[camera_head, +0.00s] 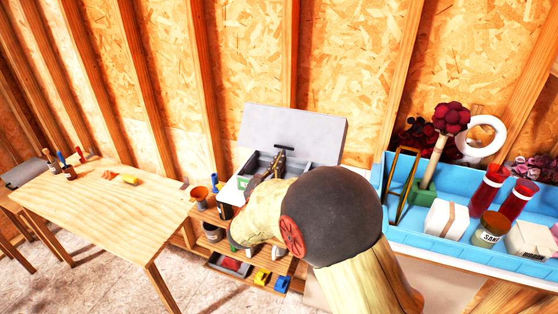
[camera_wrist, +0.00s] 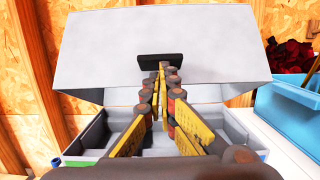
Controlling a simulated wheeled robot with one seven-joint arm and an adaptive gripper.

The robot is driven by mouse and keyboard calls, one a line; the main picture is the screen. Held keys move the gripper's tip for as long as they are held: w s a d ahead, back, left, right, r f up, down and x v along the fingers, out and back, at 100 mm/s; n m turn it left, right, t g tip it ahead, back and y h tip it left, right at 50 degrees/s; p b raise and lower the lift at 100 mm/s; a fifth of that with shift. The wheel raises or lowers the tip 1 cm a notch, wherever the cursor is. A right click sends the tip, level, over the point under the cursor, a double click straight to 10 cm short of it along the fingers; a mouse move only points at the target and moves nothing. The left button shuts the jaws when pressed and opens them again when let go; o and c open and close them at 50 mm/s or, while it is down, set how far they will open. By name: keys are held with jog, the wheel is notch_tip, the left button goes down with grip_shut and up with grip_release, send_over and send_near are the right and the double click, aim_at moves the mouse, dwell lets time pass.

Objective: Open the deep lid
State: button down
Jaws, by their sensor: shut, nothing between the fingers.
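The deep lid (camera_head: 300,125) is a large pale grey panel, raised at the back of a grey box (camera_head: 323,176). It stands tilted up, and the box's compartments show below it. In the wrist view the lid (camera_wrist: 105,50) fills the upper middle, with a dark handle (camera_wrist: 173,60) near its lower edge. My gripper (camera_wrist: 163,72) is shut and empty. Its yellow-and-brown fingers reach over the open box, with their tips close in front of the handle. I cannot tell whether they touch it. My arm hides part of the box in the head view.
A blue tray (camera_head: 430,241) with red jars, a white box and a green-based tool stands at the right. A wooden table (camera_head: 100,205) is at the left. An open drawer (camera_head: 250,270) with coloured items is below the box. A stud wall stands close behind.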

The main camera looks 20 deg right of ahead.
aim_at(291, 119)
jog(key=w+r+p, duration=0.1)
jog(key=r+p, duration=0.1)
jog(key=d+r+g+y+p, duration=0.1)
jog(key=r+p, duration=0.1)
jog(key=w+d+r+g+p, duration=0.1)
jog(key=r+p, duration=0.1)
jog(key=p, duration=0.1)
jog(key=shift+w+y, duration=0.3)
jog(key=shift+w, duration=0.05)
jog(key=w+d+r+g+p, duration=0.1)
jog(key=p, duration=0.1)
jog(key=w+d+r+g+y+p, duration=0.1)
jog(key=w+p, duration=0.1)
jog(key=shift+d+r, duration=0.15)
jog(key=shift+w+d+r+g+y+p, duration=0.15)
jog(key=shift+w+d+r+p, duration=0.25)
jog(key=shift+w, duration=0.3)
jog(key=shift+w+d+r+g+y+p, duration=0.1)
jog(key=shift+w+d+g+y+p, duration=0.05)
jog(key=shift+w+d, duration=0.4)
jog(key=shift+w+a, duration=0.1)
